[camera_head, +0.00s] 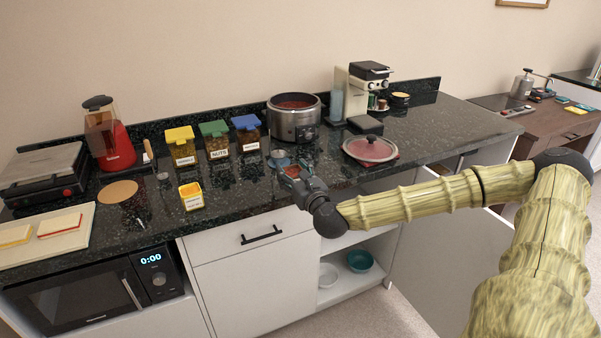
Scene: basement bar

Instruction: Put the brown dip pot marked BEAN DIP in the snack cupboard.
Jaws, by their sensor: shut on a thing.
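My gripper (287,167) is at the front part of the dark counter, below and left of the steel cooker. It is shut on a small reddish-brown thing (291,171), mostly hidden by the fingers. Its label cannot be read, so I cannot tell if it is the BEAN DIP pot. Whether it touches the counter is also unclear. Under the counter, right of the drawer, an open cupboard (334,292) shows a white bowl (328,275) and a teal bowl (359,261). No sign names it as the snack cupboard. A yellow pot (191,196) with a white label stands to the left.
Yellow (181,147), green (216,141) and blue-lidded (247,133) jars stand behind left. A pale open door panel (435,262) lies below my arm.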

